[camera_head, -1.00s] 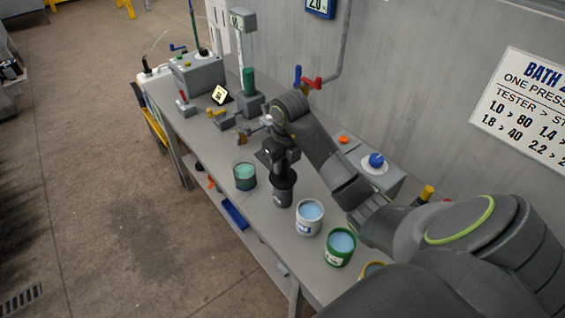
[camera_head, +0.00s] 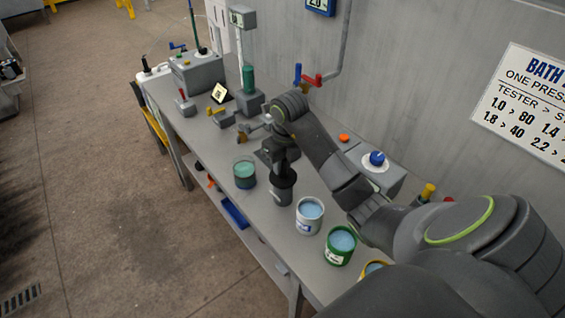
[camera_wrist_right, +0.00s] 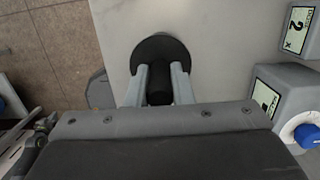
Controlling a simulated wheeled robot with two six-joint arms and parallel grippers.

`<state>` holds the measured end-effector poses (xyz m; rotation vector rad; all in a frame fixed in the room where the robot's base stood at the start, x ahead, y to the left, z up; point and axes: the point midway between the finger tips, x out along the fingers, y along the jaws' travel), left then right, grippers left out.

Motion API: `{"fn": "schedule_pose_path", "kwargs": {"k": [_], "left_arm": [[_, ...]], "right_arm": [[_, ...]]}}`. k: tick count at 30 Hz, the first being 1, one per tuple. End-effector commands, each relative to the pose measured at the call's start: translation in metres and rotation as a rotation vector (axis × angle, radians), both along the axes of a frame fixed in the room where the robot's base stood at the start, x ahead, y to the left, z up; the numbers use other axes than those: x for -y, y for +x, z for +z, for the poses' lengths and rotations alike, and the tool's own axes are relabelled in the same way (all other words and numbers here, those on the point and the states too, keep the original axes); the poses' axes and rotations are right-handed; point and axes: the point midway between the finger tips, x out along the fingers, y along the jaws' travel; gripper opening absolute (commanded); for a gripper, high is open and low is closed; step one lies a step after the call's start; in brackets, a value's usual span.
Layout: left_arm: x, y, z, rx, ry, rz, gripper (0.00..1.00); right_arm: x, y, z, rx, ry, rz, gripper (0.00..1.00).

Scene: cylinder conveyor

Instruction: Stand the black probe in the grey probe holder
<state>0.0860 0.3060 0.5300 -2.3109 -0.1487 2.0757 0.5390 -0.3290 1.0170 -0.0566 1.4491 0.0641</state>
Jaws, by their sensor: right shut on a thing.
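My right gripper (camera_head: 277,158) points down over the table and is shut on the black probe (camera_wrist_right: 160,90). In the right wrist view its two grey fingers hold the probe's stem from both sides, above a wide black round flange. In the head view the flange (camera_head: 283,178) sits directly above a dark grey cylinder (camera_head: 281,196), which looks like the grey probe holder. The probe looks about upright. The flange hides the joint below it, so I cannot tell whether the probe is seated or just above. My left gripper is not in view.
A glass with green liquid (camera_head: 244,182) stands left of the probe, near the table's front edge. A white cup (camera_head: 308,226) and a green cup (camera_head: 338,257) stand toward me. A grey box with a blue knob (camera_head: 376,158) is along the wall side.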

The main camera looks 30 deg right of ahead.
Motion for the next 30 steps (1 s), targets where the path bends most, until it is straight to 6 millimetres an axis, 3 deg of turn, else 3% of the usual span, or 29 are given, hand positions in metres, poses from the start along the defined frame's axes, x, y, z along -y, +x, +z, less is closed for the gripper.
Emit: {"fn": "schedule_pose_path", "kwargs": {"k": [6,30], "left_arm": [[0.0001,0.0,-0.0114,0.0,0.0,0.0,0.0],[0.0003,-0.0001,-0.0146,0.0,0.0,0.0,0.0]], "right_arm": [[0.0,0.0001,-0.0117,0.0,0.0,0.0,0.0],[0.0,0.0001,-0.0143,0.0,0.0,0.0,0.0]]}}
